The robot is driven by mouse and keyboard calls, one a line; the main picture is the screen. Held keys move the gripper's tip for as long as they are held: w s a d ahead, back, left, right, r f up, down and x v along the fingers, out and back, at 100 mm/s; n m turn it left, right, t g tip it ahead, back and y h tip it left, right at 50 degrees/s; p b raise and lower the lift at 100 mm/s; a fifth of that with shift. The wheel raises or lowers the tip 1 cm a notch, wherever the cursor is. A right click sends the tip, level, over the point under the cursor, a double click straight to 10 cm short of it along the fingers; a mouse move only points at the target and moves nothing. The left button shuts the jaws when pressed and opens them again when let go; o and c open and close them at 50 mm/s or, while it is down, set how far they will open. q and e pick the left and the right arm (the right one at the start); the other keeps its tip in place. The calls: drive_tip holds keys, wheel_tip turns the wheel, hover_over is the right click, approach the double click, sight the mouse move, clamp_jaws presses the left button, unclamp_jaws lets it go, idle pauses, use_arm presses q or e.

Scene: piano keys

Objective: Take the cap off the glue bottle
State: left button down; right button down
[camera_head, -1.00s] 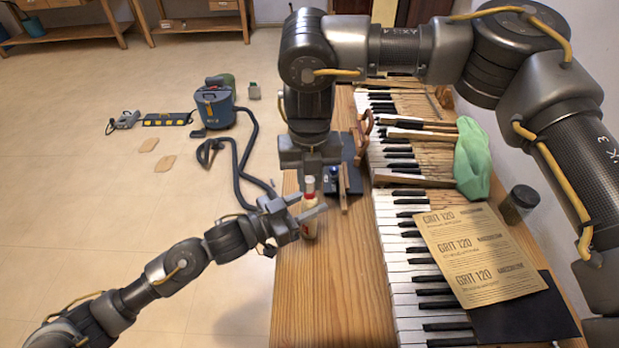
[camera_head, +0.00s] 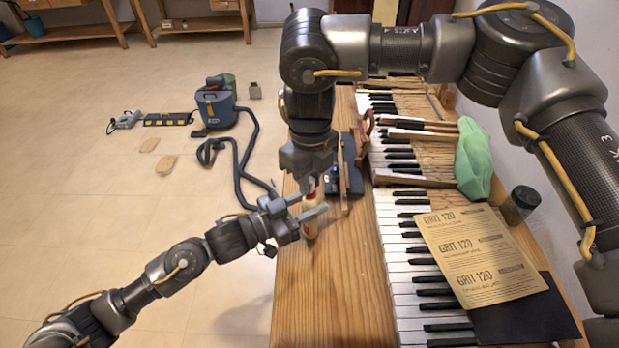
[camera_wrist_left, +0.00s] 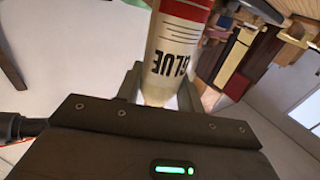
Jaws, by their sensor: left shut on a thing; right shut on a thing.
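The glue bottle (camera_head: 309,228) is white with red bands and stands upright near the left edge of the wooden bench. It also shows upside down in the left wrist view (camera_wrist_left: 175,45), with its GLUE lettering. My left gripper (camera_head: 309,206) is shut on the bottle's body from the left. My right gripper (camera_head: 310,182) points down from above and is shut at the bottle's top. The red cap is mostly hidden between its fingers, so I cannot tell whether it is still seated.
A dark tool block (camera_head: 350,172) stands just behind the bottle. Piano keys (camera_head: 405,270) run along the right, with sandpaper sheets (camera_head: 475,255), a green cloth (camera_head: 472,160) and a dark jar (camera_head: 520,204). The bench front (camera_head: 335,300) is clear.

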drive_tip(key=shift+r, duration=0.15)
drive_tip(key=shift+r, duration=0.9)
drive_tip(key=shift+r, duration=0.1)
drive_tip(key=shift+r, duration=1.95)
use_arm(q)
drive_tip(key=c, duration=0.8)
unclamp_jaws()
